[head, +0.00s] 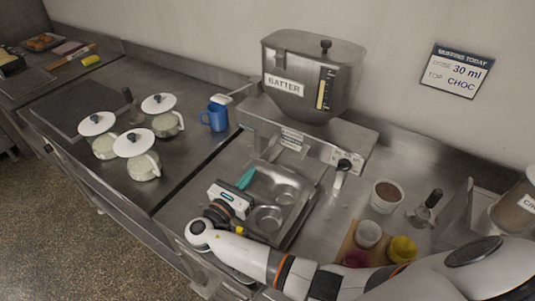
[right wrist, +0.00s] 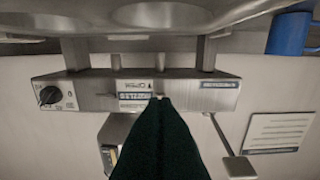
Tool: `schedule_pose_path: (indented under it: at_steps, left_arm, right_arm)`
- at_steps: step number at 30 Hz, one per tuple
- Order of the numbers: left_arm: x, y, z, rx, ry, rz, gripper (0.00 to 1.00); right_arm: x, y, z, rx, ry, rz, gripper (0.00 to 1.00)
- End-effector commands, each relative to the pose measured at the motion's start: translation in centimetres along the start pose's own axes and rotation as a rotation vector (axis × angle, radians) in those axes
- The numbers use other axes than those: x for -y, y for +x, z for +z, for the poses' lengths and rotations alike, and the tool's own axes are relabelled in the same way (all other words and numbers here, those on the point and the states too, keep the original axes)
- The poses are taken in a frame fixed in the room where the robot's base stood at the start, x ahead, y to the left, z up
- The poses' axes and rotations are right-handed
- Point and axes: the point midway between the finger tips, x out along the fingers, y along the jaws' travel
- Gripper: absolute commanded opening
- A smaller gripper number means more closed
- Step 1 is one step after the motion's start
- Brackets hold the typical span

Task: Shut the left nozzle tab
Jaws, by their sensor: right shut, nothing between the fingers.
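The batter depositor's steel body (head: 300,137) stands behind the muffin tin, with two nozzle pipes under it. In the upside-down right wrist view, its front bar (right wrist: 185,92) crosses the middle. One pipe (right wrist: 206,52) is right of centre and the other pipe (right wrist: 75,53) is left, near the knob. I cannot clearly make out the left nozzle's tab or its position. My right gripper (head: 246,178) is shut and empty, its teal fingers over the tin's left side. In the wrist view its dark fingertips (right wrist: 160,98) overlap the bar's label; contact cannot be told. My left gripper is out of view.
The muffin tin (head: 308,208) lies below the depositor. The batter hopper (head: 312,80) sits on top, and a black knob (head: 344,165) is at the body's right. A blue mug (head: 215,117) and lidded pots (head: 137,143) stand left. Bowls (head: 387,196) stand right.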

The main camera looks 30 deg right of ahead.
Motion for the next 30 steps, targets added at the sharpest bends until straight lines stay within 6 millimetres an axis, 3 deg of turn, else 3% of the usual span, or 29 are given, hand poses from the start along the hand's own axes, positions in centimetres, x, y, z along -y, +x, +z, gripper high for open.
schedule_pose_path:
  at_steps: [5,18,30]
  left_arm:
    - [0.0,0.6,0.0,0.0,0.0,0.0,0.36]
    - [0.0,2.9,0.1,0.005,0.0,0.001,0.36]
    - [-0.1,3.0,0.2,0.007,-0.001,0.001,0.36]
  right_arm:
    - [0.0,1.7,0.1,-0.002,0.001,0.002,0.0]
    - [0.0,9.0,0.2,-0.002,0.001,0.001,0.0]
    - [0.0,10.0,0.0,0.0,0.001,-0.001,0.0]
